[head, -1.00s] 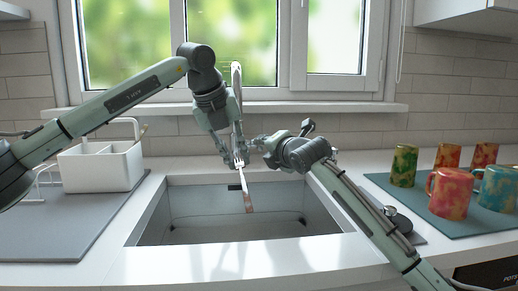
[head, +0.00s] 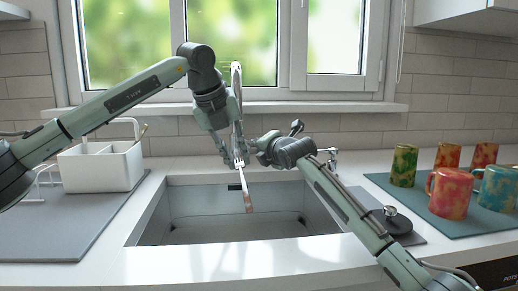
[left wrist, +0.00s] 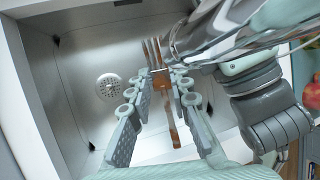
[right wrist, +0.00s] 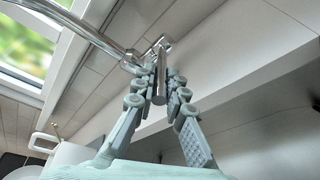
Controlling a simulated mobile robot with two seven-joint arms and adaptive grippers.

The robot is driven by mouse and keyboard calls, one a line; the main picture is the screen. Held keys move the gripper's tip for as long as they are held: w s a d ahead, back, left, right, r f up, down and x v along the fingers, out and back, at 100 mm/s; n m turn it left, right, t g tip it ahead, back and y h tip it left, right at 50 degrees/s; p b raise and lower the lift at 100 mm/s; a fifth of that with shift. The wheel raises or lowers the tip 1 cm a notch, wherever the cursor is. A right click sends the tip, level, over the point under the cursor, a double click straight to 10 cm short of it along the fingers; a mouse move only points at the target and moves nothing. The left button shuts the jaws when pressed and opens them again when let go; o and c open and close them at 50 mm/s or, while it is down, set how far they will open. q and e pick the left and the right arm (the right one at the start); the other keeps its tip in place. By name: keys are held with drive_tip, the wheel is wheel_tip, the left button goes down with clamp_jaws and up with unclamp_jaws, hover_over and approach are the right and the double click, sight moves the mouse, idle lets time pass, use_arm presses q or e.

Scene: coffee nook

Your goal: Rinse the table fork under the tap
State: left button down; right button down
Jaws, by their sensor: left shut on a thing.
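The table fork (head: 247,199) hangs over the sink (head: 180,240), its brown-stained handle slanting down. Its tines (left wrist: 152,52) show in the left wrist view. My left gripper (head: 238,158) is shut on the fork, beside the arched tap spout (head: 236,85). The chrome spout also shows close to the left wrist camera (left wrist: 215,42). My right gripper (head: 262,146) is just right of my left one, behind the sink. In the right wrist view its fingers (right wrist: 161,75) lie on either side of a short chrome rod (right wrist: 160,88) of the tap; whether they grip it is unclear.
A white caddy (head: 88,170) stands on a grey mat (head: 60,225) at left. Several mottled mugs (head: 450,192) stand on a teal mat (head: 425,214) at right. The sink basin below the fork looks empty, with a drain (left wrist: 109,87). The window is behind the tap.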

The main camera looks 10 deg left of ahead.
idle(0.4)
drive_tip(key=shift+w+r+g+h, duration=0.1)
drive_tip(key=shift+r+g+h, duration=0.2)
drive_tip(key=shift+r+g, duration=0.15)
drive_tip(key=c, duration=1.6)
unclamp_jaws()
drive_tip(key=shift+o, duration=0.2)
drive_tip(key=v, duration=1.2)
